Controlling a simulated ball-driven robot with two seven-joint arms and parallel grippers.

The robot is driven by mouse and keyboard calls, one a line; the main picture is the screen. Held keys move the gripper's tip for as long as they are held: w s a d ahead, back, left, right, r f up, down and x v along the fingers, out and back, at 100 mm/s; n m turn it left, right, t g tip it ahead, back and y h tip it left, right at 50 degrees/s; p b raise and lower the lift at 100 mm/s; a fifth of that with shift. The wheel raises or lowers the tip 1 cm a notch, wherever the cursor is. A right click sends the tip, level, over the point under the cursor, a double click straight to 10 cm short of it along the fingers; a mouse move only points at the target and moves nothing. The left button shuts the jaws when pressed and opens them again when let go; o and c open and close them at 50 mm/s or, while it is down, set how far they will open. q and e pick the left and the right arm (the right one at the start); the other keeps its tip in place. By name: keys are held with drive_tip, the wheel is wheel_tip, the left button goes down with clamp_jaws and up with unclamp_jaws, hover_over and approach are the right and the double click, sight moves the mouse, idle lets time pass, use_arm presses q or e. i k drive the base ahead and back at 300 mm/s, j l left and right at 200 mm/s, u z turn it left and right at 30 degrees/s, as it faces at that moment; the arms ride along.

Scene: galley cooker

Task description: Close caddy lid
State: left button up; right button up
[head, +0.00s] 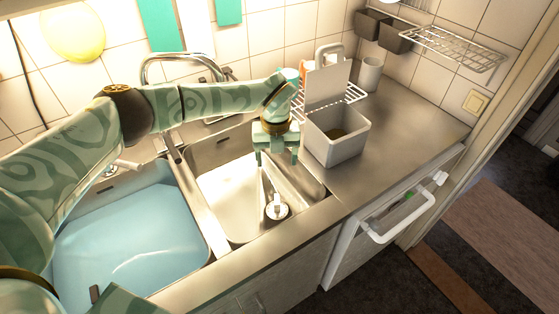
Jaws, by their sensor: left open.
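The caddy (336,149) is a light grey box on the steel counter, right of the sinks. Its lid (327,84) stands upright at the back edge, so the caddy is open and a brown patch shows inside. My left gripper (277,161) points down over the right sink, just left of the caddy and apart from it. Its two fingers are spread with nothing between them. My right gripper is not in view.
The left basin (130,240) holds blue water; the right basin (225,185) has a strainer (277,208). A white cup (370,74) and a wire rack (350,92) are behind the caddy. The counter right of the caddy (410,125) is clear.

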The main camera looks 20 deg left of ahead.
sight(324, 86)
drive_tip(key=k+l, duration=0.25)
drive_tip(key=k, duration=0.2)
drive_tip(key=k+l, duration=0.25)
drive_tip(key=k, duration=0.25)
